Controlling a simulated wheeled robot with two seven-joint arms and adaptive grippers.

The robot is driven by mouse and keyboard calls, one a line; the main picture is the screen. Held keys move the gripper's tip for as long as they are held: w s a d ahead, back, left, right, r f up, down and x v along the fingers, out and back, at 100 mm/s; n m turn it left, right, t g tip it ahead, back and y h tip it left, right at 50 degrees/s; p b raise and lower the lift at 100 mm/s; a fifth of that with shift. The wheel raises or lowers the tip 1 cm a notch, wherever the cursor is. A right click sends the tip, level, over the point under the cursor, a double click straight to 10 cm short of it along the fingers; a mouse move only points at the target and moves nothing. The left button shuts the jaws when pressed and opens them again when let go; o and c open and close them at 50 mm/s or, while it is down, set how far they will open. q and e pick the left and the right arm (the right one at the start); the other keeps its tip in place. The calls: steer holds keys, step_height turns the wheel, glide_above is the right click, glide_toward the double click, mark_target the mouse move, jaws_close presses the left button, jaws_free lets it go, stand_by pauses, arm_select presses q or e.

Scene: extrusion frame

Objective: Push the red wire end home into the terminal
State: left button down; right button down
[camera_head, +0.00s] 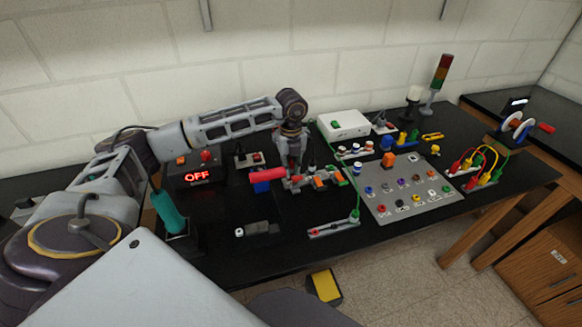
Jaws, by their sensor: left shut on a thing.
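My left arm reaches in from the left, and its gripper (293,180) points down over the middle of the black bench. A terminal row (322,181) with orange and green parts lies just to the right of the fingertips. The fingers hide the inner end of the red piece, so I cannot tell whether it sits in a terminal. My right gripper is not in view.
A black box reading OFF (198,174) stands left of the gripper. A grey panel with several coloured sockets (407,205) lies to the right. A small strip with a green lead (333,228) lies in front. A white box (343,124) stands behind.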

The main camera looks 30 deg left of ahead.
arm_select(q)
steer(key=shift+f+b, duration=0.3)
steer(key=shift+f, duration=0.2)
stand_by(0.3)
steer(key=c, duration=1.3)
jaws_free()
steer(key=shift+r, duration=0.1)
steer(key=shift+r, duration=5.95)
